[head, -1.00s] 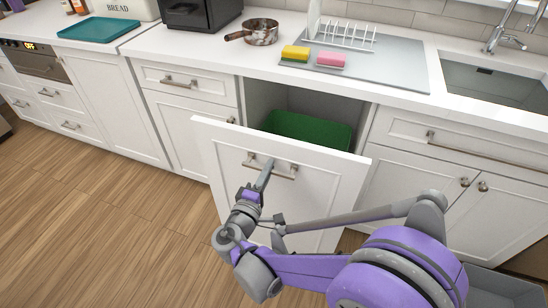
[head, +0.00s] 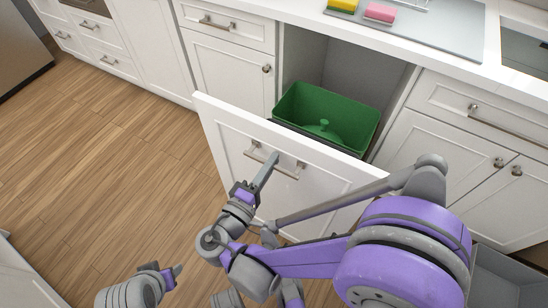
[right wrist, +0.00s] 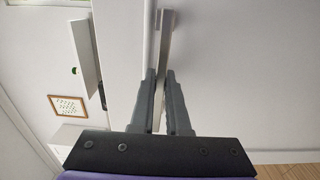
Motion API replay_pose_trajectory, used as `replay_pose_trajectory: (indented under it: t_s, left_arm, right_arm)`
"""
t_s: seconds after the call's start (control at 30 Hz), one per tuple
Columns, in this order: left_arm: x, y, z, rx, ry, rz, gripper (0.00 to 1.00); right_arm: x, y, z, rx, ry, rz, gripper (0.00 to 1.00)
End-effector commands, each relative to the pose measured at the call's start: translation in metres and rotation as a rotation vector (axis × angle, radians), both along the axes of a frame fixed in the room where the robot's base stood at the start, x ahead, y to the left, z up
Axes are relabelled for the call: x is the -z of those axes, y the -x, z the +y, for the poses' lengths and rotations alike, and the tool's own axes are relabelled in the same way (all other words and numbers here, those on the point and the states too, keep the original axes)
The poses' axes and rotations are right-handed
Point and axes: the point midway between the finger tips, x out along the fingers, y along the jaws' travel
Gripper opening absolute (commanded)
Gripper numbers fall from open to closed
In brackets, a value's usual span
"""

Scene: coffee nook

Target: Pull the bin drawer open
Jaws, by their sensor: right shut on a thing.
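The bin drawer's white front panel (head: 225,125) stands out from the cabinet, with its opening behind it. A green bin (head: 362,115) sits inside, its interior and a small knob-like shape visible. My right gripper (head: 270,165) is shut on the metal bar handle (head: 290,173) on the drawer front. In the right wrist view, the two grey fingers (right wrist: 164,90) sit on either side of the handle bar (right wrist: 167,35). My left gripper (head: 172,272) shows partly at the bottom left, away from the drawer; its jaws are unclear.
The counter (head: 300,14) above holds a yellow sponge (head: 343,5) and a pink sponge (head: 380,12). Closed cabinets flank the drawer on the left (head: 225,75) and right (head: 440,145). The wooden floor (head: 120,160) at the left is clear.

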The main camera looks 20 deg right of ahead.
Motion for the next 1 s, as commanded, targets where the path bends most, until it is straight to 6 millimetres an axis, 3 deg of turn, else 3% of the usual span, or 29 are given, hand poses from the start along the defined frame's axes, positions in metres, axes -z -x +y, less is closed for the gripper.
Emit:
replay_pose_trajectory:
  t_s: [0.27,0.3,0.43,0.77,1.0]
  left_arm:
    - [0.000,0.000,0.000,0.000,0.000,0.000,0.50]
    - [0.000,0.000,0.000,0.000,0.000,0.000,0.50]
    - [0.000,0.000,0.000,0.000,0.000,0.000,0.50]
    - [-0.001,0.000,0.000,0.000,0.000,0.000,0.50]
    - [-0.005,0.001,0.000,0.000,0.000,-0.002,0.50]
  right_arm:
    - [0.000,0.000,0.000,0.000,0.001,-0.001,0.00]
    - [0.000,0.000,0.000,0.000,0.001,-0.001,0.21]
    - [0.000,0.000,0.000,0.000,0.001,-0.001,0.44]
    - [0.000,0.002,0.003,-0.001,0.000,0.000,0.44]
    - [-0.001,0.024,0.030,-0.006,-0.002,-0.001,0.44]
